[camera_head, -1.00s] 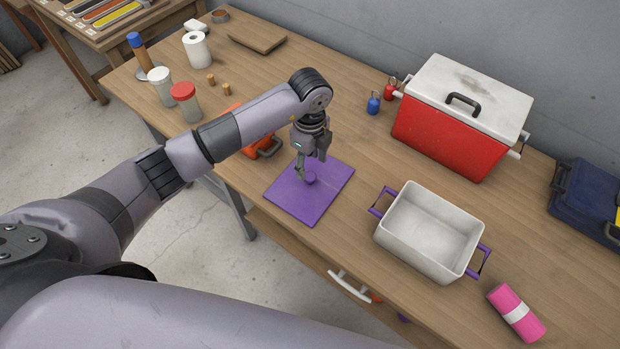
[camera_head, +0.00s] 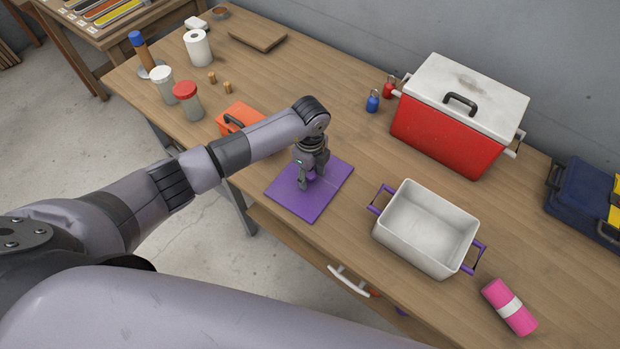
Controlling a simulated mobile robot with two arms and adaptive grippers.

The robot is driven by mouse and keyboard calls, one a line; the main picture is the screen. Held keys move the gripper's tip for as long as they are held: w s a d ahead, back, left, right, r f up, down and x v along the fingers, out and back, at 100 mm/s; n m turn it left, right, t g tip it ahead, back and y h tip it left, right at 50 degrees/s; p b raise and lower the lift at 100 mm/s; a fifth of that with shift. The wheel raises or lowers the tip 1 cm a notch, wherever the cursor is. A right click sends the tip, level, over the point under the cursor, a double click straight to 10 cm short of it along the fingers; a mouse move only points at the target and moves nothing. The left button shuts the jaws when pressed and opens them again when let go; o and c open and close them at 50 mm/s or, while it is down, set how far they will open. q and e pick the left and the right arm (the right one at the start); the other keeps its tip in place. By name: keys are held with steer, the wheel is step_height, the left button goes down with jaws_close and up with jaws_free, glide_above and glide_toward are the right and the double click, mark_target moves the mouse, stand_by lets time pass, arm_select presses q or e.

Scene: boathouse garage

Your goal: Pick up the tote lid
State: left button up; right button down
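The tote lid is a flat purple panel (camera_head: 294,204) with a small purple knob (camera_head: 311,177) in its middle. It lies flat on the workbench near its front edge. My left gripper (camera_head: 311,183) points down over the lid, with its fingers on either side of the knob. The fingers partly hide the knob, and whether they press on it is too small to tell. The open white tote (camera_head: 425,231) with purple handles stands to the right of the lid, empty. My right gripper is not in view.
On the wooden workbench (camera_head: 345,125) are a red cooler with a white lid (camera_head: 445,135), a blue padlock (camera_head: 373,101), a pink roll (camera_head: 509,307) and a dark blue toolbox (camera_head: 585,200). An orange case (camera_head: 240,118) sits behind my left forearm. Jars (camera_head: 187,98) stand at the left.

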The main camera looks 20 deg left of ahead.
arm_select(q)
jaws_close()
stand_by(0.3)
steer(key=shift+r, duration=0.15)
